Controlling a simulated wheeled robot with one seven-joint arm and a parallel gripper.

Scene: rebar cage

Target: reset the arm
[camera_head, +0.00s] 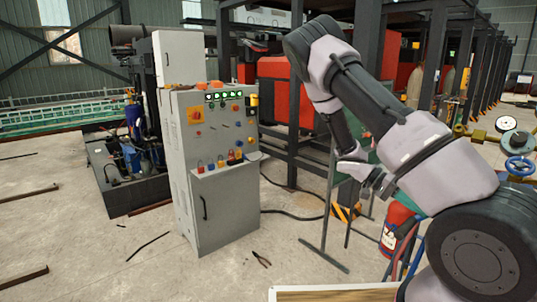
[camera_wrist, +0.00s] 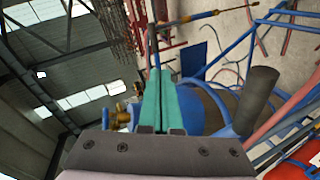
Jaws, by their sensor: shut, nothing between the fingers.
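My arm (camera_head: 375,95) is bent up and over on the right of the head view, with its upper links raised. My gripper (camera_wrist: 158,72) shows in the wrist view as two teal fingers side by side, pressed together with nothing between them.
A grey control cabinet (camera_head: 220,215) with buttons and padlocks stands left of centre. Pliers (camera_head: 261,258) lie on the floor. A red extinguisher (camera_head: 398,228), a blue valve wheel (camera_head: 519,166) and a gauge (camera_head: 506,123) are close to my arm.

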